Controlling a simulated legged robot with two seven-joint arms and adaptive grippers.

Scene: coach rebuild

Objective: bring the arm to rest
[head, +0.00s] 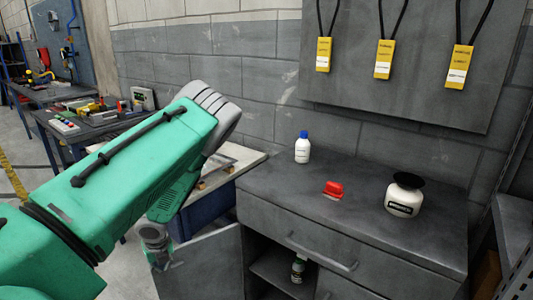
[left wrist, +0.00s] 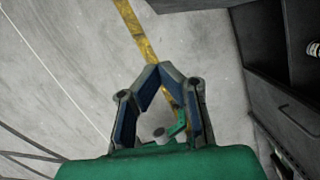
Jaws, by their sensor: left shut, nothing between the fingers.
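My green left arm (head: 130,180) reaches in from the left in the head view, with its elbow-like grey end raised against the wall. My left gripper (head: 158,258) hangs low beneath it, in front of the cabinet's open door, and is partly hidden by the arm. In the left wrist view the two blue-padded fingers of the left gripper (left wrist: 160,72) come together at their tips, with nothing between them. My right gripper is in neither view.
A dark grey cabinet (head: 350,238) stands right of the arm, its door (head: 205,265) swung open. A bottle (head: 298,268) stands inside. On top are a white bottle with blue cap (head: 302,150), a red object (head: 334,190) and a white jar (head: 403,200). Yellow tags (head: 384,60) hang behind.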

